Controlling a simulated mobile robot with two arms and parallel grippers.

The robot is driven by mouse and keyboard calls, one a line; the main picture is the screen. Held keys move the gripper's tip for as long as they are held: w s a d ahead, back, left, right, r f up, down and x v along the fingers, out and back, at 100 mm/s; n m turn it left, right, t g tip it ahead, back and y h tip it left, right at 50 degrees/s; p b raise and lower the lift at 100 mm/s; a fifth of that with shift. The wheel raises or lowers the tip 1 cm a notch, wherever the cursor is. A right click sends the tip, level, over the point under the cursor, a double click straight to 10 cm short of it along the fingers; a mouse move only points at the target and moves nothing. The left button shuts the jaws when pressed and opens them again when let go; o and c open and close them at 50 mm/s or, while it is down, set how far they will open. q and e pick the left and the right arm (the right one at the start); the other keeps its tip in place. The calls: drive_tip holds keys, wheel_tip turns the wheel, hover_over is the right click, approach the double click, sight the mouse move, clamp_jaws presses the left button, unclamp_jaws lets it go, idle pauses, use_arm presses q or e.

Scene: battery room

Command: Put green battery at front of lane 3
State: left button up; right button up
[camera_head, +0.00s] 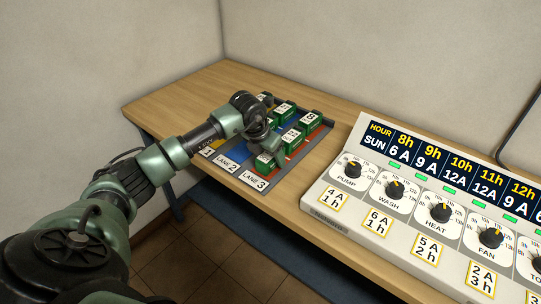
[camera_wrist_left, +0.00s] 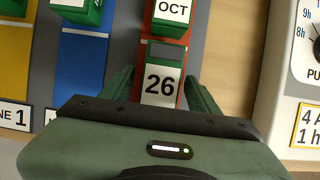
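My left gripper (camera_head: 267,146) is over the front part of lane 3, whose sign (camera_head: 253,180) faces the front. In the left wrist view its two fingers (camera_wrist_left: 160,92) stand on either side of a green battery (camera_wrist_left: 164,54) with a white label reading 26. A narrow gap shows beside the left finger, so the gripper looks open around it. The battery stands in the red lane (camera_wrist_left: 141,45), in front of another green battery labelled OCT (camera_wrist_left: 171,27). In the head view the gripper partly hides the front battery. My right gripper is not in view.
Several green batteries stand farther back in the rack, one at the right rear (camera_head: 311,118). The blue lane 2 (camera_wrist_left: 82,70) and yellow lane 1 (camera_wrist_left: 14,65) lie to the left. A timer panel with dials (camera_head: 345,185) stands close on the right of the wooden table (camera_head: 180,102).

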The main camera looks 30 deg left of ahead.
use_arm(q)
drive_tip(key=shift+r, duration=0.35)
drive_tip(key=b+v, duration=0.2)
drive_tip(key=v, duration=0.9)
drive_tip(key=shift+s+r, duration=0.15)
drive_tip(key=shift+r, duration=0.15)
